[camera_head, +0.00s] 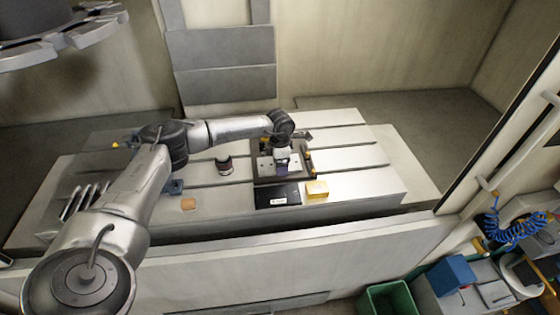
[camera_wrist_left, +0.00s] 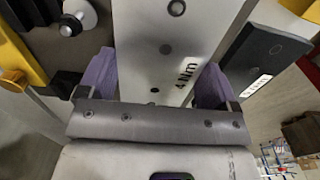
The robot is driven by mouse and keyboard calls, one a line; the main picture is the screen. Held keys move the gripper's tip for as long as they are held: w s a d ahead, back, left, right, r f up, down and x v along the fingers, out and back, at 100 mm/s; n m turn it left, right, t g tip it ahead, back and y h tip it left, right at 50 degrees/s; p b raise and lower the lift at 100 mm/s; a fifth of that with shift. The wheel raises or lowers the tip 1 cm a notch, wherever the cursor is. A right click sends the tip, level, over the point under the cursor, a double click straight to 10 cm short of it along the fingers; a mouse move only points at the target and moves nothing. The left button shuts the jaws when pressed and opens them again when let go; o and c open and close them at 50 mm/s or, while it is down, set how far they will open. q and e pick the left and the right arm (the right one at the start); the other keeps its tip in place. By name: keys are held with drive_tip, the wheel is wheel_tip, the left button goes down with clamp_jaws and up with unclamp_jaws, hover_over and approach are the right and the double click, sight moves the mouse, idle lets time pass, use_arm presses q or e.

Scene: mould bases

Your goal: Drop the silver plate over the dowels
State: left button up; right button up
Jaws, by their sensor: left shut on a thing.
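The silver plate (camera_wrist_left: 165,45) fills the middle of the left wrist view, with small holes and the marking "4 Nm". My left gripper (camera_wrist_left: 153,82) is shut on it, one purple finger at each side. In the head view my left gripper (camera_head: 282,166) is over the dark mould base (camera_head: 262,178) on the table, and the pale plate (camera_head: 264,163) shows beside it. A silver round post (camera_wrist_left: 82,14), perhaps a dowel, stands at the upper left of the wrist view, apart from the plate. The other dowels and any gap under the plate are hidden. My right gripper is not in view.
A black labelled block (camera_head: 278,195) and a yellow block (camera_head: 317,189) lie in front of the base. A dark round item (camera_head: 224,163) stands to its left, and an orange-tan piece (camera_head: 188,203) lies farther left. The slotted table (camera_head: 365,190) is clear on the right.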

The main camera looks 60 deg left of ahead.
use_arm(q)
drive_tip(key=o, duration=1)
drive_tip(key=shift+f, duration=0.1)
drive_tip(key=shift+r+p, duration=0.55)
drive_tip(key=shift+r, duration=6.45)
